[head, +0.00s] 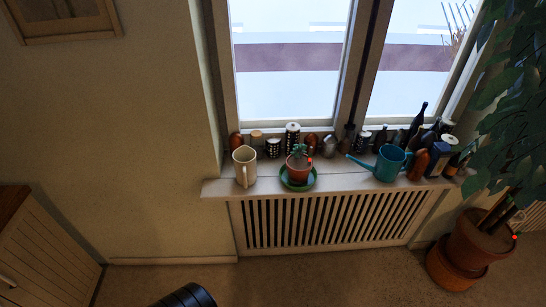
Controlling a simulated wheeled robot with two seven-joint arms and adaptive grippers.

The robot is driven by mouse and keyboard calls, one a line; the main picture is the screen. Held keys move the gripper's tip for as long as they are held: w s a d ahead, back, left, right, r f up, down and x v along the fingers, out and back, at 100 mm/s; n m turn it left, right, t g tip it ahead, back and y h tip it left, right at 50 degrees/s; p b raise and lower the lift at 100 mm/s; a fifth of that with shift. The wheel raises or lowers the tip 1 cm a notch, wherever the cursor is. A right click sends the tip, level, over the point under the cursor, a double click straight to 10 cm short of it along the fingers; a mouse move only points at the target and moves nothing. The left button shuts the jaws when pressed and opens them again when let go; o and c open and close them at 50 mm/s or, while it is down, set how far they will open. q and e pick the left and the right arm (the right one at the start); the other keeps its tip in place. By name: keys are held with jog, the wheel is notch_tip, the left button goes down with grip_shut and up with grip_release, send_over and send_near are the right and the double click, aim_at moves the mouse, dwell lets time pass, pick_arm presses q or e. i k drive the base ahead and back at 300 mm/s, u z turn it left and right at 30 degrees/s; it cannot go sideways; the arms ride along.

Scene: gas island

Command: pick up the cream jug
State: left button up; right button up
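The cream jug (244,167) stands upright at the left end of the white windowsill (214,188). Its handle is on the front side, facing me. Nothing hides it in the head view, and no gripper is near it. Neither my left nor my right gripper shows in this view.
Right of the jug stands a small potted plant (298,170) on a green saucer (311,182). Further right are a teal watering can (389,162), a blue box (437,158) and several bottles and jars. A radiator grille (330,217) is below. A large floor pot (470,251) stands right.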

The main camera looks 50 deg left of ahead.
aim_at(244, 158)
jog(key=i, duration=2.95)
jog(key=u, duration=2.7)
